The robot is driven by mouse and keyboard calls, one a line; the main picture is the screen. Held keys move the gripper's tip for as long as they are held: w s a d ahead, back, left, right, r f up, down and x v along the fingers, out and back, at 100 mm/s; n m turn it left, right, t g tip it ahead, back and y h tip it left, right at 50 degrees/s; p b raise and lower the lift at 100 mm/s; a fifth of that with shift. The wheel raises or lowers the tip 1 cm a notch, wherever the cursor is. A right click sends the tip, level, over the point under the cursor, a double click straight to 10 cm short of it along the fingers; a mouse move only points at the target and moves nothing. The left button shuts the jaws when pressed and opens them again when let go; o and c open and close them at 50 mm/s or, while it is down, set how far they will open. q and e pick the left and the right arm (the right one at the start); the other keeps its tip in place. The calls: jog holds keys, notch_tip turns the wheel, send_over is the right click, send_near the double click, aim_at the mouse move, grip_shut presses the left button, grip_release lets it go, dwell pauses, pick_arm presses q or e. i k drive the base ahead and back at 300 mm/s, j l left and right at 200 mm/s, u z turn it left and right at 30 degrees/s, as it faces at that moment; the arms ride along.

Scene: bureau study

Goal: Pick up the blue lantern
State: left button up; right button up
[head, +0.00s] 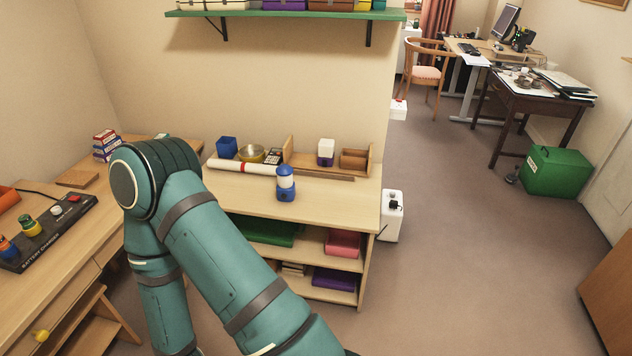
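The blue lantern (286,184) stands upright on the top of the light wooden shelf unit (335,204), near its front edge. It has a blue base, a pale clear middle and a blue cap. One of my teal arms fills the lower left of the head view, with its bent joint to the left of the lantern. No gripper of mine shows in this view, and nothing is touching the lantern as far as I can see.
Behind the lantern lie a white roll (240,167), a brass bowl (251,154) and a blue box (227,147). A white-topped purple object (326,152) stands behind to the right. A battery charger (45,232) sits on the left desk.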

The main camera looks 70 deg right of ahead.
aim_at(286, 184)
jog(key=l+z, duration=0.15)
jog(key=z, duration=1.9)
